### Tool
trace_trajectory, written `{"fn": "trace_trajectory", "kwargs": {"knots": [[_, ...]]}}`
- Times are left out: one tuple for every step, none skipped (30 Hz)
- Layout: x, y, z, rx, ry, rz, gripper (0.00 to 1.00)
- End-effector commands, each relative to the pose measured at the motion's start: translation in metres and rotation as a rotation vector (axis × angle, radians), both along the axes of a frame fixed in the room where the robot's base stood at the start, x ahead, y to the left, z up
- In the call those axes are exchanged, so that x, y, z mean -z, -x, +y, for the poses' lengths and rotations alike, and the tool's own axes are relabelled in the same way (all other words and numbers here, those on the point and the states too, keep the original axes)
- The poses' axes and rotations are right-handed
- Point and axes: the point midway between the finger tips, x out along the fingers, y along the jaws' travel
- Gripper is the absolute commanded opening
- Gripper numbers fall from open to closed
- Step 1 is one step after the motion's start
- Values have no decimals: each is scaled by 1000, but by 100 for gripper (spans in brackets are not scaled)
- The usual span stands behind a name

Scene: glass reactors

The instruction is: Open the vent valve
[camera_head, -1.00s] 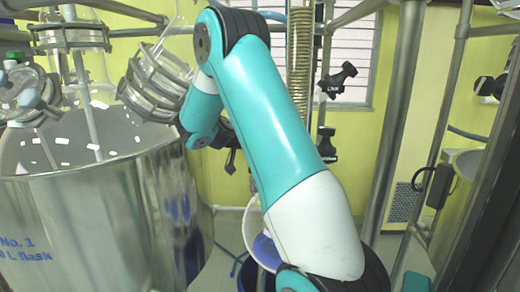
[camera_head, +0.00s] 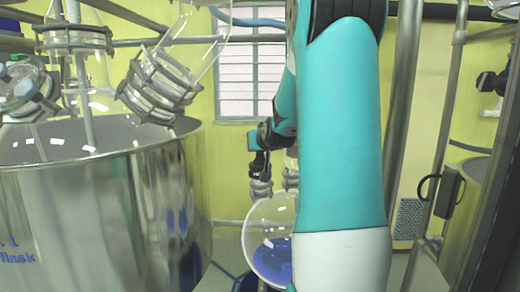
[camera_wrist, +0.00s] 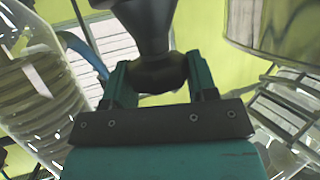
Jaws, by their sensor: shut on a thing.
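A dark grey valve handle (camera_wrist: 153,72) with a rounded knob shows at the top middle of the wrist view. My gripper (camera_wrist: 158,82) has one teal finger on each side of the knob and is shut on it. In the head view my gripper (camera_head: 256,143) is small and partly hidden, left of my large arm link. A dark upright piece (camera_head: 260,166) is beside it, above a round glass flask (camera_head: 268,238) with blue liquid. I cannot tell from the view how far the valve is turned.
A large steel vessel (camera_head: 100,215) fills the left of the head view. Clamped glass joints (camera_head: 158,85) sit above its rim. Metal frame posts (camera_head: 403,120) stand to the right of my arm. A ribbed clear glass column (camera_wrist: 38,90) is on the left in the wrist view.

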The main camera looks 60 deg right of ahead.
Motion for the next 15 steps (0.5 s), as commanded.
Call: {"fn": "trace_trajectory", "kwargs": {"knots": [[3, 4, -4, -31, 2, -2, 29], [3, 4, -4, -56, 4, -2, 29], [3, 3, -4, -90, 3, -1, 29], [3, 3, -4, -116, 4, -1, 29], [3, 3, -4, -139, 4, -1, 29], [3, 3, -4, -170, 4, 0, 29], [3, 2, -3, -192, 4, 0, 29], [3, 2, -3, -212, 4, 1, 29], [3, 2, -3, -239, 4, 0, 29], [3, 2, -3, -257, 3, 2, 29], [3, 2, -3, -274, 4, 1, 29], [3, 1, -3, -296, 3, 2, 29], [3, 1, -2, -310, 4, 2, 29], [3, 1, -2, -323, 3, 3, 29], [2, 1, -2, -340, 4, 1, 29]]}}
